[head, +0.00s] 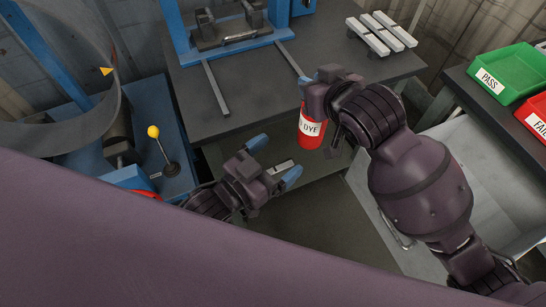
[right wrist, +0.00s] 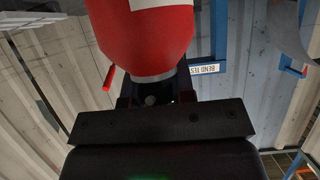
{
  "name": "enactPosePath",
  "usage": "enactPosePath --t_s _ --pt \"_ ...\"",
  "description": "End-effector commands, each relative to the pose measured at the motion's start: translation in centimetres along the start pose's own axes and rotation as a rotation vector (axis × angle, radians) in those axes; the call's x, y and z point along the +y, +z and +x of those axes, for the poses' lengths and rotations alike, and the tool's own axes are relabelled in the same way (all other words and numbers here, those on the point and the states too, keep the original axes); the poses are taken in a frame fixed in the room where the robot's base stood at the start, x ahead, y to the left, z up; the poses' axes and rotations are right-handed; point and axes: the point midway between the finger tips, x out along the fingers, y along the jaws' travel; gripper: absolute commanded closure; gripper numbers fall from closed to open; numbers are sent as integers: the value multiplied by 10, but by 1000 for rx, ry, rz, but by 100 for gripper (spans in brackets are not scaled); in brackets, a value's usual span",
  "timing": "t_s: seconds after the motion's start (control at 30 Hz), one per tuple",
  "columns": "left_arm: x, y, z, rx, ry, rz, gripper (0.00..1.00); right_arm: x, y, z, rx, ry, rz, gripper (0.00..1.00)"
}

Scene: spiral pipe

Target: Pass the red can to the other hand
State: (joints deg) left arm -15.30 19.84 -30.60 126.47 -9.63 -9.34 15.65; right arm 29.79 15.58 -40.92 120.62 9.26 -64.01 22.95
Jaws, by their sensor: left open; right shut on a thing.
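The red can (head: 309,136) with a white label reading "DYE" hangs upright in the head view, near the middle. My right gripper (head: 318,80) is shut on it near its top. In the right wrist view the red can (right wrist: 147,45) fills the upper middle, close to the camera, with part of its white label at the top edge. My left gripper (head: 274,161) is open and empty, with its blue fingertips apart. It is below and left of the can in the picture, not touching it.
A dark workbench (head: 250,88) with a blue frame stands behind. White bars (head: 381,33) lie at its back right. A green PASS bin (head: 512,75) and a red bin (head: 537,118) stand at right. A yellow-knobbed lever (head: 154,132) is at left.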

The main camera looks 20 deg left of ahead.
Motion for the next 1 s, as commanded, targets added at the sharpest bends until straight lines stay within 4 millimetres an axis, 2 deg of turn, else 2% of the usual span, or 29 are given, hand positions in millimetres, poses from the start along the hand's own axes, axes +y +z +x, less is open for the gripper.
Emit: enactPosePath --t_s 0.6,0.8,1.0 --pt "0 -1 92 1 0 1 9 0 -1 0 2 0 0 100" --pt "0 0 109 -1 -1 0 9 0 -1 0 2 0 0 100" --pt "0 0 114 -1 -1 0 9 0 -1 0 2 0 0 100"
